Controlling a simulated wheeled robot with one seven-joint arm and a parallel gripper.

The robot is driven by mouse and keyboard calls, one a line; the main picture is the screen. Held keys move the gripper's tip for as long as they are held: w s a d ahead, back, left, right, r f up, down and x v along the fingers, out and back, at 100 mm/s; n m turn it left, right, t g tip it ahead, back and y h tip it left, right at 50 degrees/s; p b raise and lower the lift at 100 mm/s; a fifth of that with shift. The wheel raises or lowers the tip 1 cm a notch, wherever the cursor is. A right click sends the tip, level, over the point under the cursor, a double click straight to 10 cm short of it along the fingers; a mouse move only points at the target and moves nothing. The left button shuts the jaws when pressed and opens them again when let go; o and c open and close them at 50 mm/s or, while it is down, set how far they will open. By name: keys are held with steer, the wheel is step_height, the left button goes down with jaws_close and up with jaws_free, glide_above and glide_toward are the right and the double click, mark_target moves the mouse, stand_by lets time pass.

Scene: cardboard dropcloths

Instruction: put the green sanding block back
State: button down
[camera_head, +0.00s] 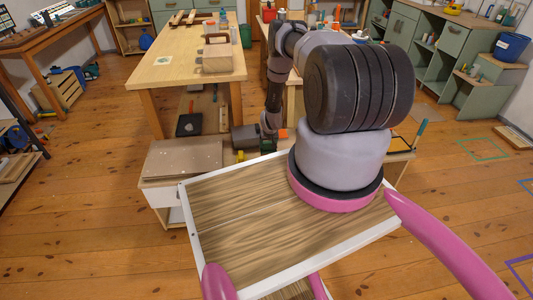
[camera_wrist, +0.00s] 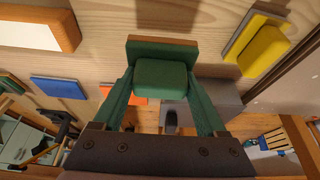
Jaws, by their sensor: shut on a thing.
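The green sanding block (camera_wrist: 162,78), a green pad on a wood-edged backing, is between the fingertips of my gripper (camera_wrist: 161,84) in the wrist view. The two green fingers are shut on its sides. Pale wood lies behind it with a dark shadow above the block; I cannot tell whether they touch. In the head view my gripper (camera_head: 268,132) is low beyond the tray, beside the workbench; the block cannot be made out clearly there.
In the wrist view a yellow block (camera_wrist: 264,50) is at right, a blue block (camera_wrist: 58,88) at left and an orange piece (camera_wrist: 125,97) just below-left. A wooden workbench (camera_head: 180,68) stands at upper left in the head view.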

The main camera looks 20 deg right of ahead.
mark_target(269, 149)
steer(key=shift+f, duration=2.35)
steer(key=shift+f, duration=0.1)
jaws_free()
steer(key=shift+d, duration=0.1)
